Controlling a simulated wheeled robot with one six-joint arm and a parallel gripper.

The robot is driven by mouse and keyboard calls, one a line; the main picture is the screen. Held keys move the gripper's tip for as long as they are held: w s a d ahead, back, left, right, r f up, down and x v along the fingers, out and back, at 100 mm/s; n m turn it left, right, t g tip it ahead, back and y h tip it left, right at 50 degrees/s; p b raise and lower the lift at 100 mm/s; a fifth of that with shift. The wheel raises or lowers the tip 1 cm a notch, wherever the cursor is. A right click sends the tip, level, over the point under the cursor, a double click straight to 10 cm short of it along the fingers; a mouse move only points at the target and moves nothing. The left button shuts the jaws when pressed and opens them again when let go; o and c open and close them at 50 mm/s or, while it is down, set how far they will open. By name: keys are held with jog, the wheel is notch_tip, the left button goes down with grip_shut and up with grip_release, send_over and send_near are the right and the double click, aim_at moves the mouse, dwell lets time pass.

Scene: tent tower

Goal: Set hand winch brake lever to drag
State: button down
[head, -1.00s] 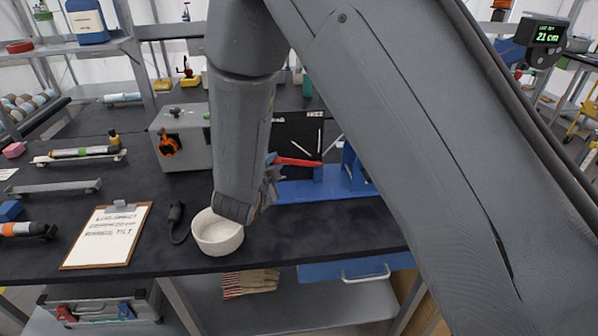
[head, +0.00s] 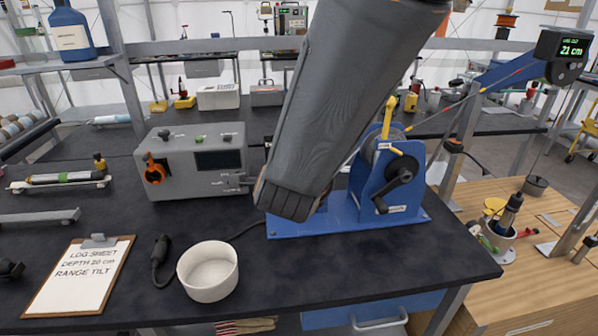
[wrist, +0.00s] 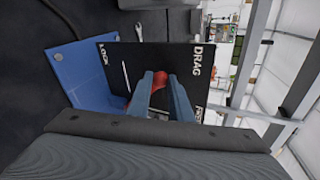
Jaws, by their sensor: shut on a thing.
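The blue hand winch (head: 398,178) stands on the bench with its black crank on the right side and a yellow post on top. Its black brake plate (wrist: 112,73) fills the middle of the wrist view, marked LOCK at left, DRAG at upper right and FREE at lower right. My gripper (wrist: 160,78) is shut on the red brake lever (wrist: 160,83), which shows between the fingers in front of the plate. I cannot tell exactly which mark the lever lines up with. In the head view my arm hides gripper, lever and plate.
A white bowl (head: 208,271), a dark handset (head: 160,261) and a clipboard (head: 79,275) lie at the front left. A grey box with an orange knob (head: 199,161) stands left of the winch. A display (head: 566,47) reads 21 cm.

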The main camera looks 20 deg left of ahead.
dwell(0.3)
jog(key=c, duration=1.6)
grip_release()
jog(key=b+v, duration=0.1)
jog(key=v, duration=0.6)
jog(key=shift+s+d+r, duration=0.15)
jog(key=shift+s+r, duration=0.05)
jog(key=shift+s, duration=0.15)
jog(key=shift+s, duration=0.1)
